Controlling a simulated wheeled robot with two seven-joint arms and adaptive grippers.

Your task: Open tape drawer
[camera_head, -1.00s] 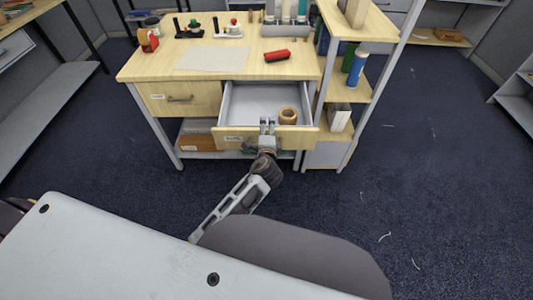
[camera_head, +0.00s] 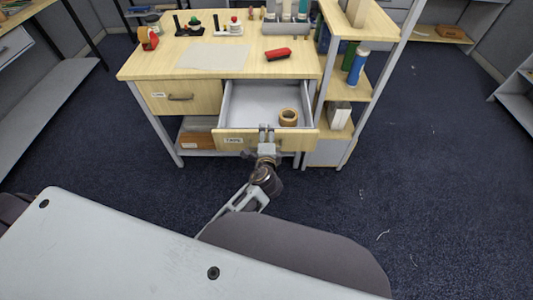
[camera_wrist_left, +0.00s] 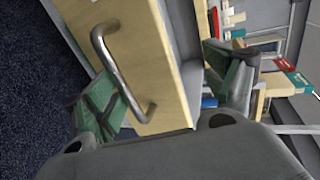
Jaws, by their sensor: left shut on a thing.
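The tape drawer (camera_head: 255,98) is pulled out from the right side of the wooden desk, and its grey inside shows. A tan tape roll (camera_head: 288,117) lies inside, to the right. My left gripper (camera_head: 266,130) is at the middle of the labelled drawer front (camera_head: 228,140). My right gripper is not in view.
A shut drawer (camera_head: 181,97) is at the left of the desk. The desktop holds a red stapler-like object (camera_head: 278,54), a pale sheet (camera_head: 214,56) and small items. A shelf (camera_head: 350,80) with a blue bottle stands at right. Carpet (camera_head: 430,170) is clear to the right.

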